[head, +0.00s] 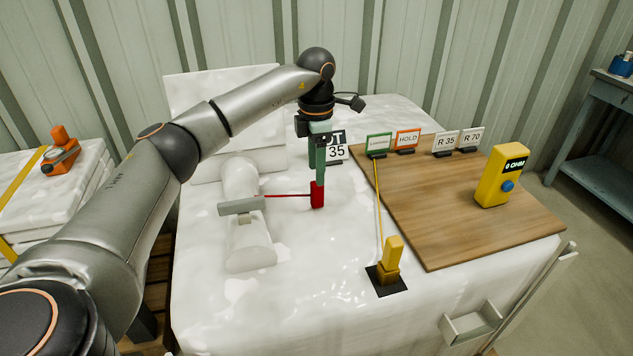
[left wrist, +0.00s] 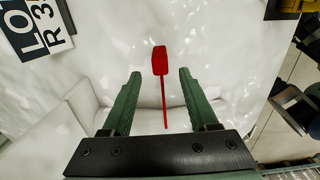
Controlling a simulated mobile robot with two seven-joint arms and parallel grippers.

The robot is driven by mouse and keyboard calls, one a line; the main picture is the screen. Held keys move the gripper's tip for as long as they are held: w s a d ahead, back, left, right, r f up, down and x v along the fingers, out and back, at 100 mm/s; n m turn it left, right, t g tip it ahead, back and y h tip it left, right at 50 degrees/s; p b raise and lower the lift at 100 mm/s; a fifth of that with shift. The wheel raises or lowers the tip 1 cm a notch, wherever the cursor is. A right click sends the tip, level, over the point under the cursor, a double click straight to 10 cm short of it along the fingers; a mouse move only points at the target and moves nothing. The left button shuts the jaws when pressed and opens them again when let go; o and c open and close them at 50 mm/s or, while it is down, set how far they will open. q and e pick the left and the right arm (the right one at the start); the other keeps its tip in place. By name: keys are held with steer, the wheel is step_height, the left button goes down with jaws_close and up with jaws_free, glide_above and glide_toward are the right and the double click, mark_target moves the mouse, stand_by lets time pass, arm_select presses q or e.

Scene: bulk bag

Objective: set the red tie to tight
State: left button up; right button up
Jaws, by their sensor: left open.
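The red tie (head: 317,195) is a red block at the end of a thin red cord. In the head view the cord runs left to a grey bar on the white bag spout (head: 247,240). My left gripper (head: 317,170) points down over the red block. In the left wrist view the red tie (left wrist: 160,62) shows between and beyond the two green fingertips of the left gripper (left wrist: 160,75), with a gap on each side. The gripper is open. I cannot tell whether the fingers touch the block. My right gripper is not in view.
A wooden board (head: 450,200) on the bag's right side carries a yellow meter (head: 502,175) reading 0 OHM and several small signs. A yellow clamp (head: 390,258) with a cable stands at the front on a black pad. An orange tool (head: 61,150) lies on bags at left.

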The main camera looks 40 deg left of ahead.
arm_select(q)
step_height(320, 180, up, 4)
steer(key=shift+r, duration=0.2)
stand_by(0.6)
